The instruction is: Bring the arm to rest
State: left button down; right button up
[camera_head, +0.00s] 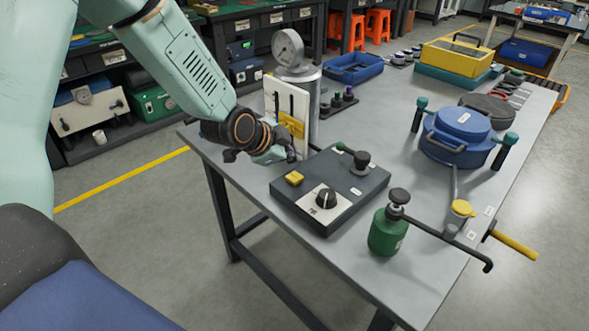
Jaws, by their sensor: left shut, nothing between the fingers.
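My left arm comes in from the upper left, and my left gripper (291,155) is at its end, near the left edge of the grey table (345,265). The gripper is shut and small in the view, with its fingertips partly hard to make out. It is just in front of a white upright panel (272,98) with a yellow part and beside the dark control box (330,190). I cannot tell whether it touches either one. My right gripper is not in view.
The control box has a black knob and a yellow button. A green bottle (387,232), a blue round vessel (460,135) and a metal cylinder with a gauge (288,47) stand on the table. A yellow lever (515,246) sticks out past the right edge.

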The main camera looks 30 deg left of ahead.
pick_arm(q)
notch_tip(320, 180, up, 2)
jog(key=shift+r+p, duration=0.1)
jog(key=shift+p, duration=0.75)
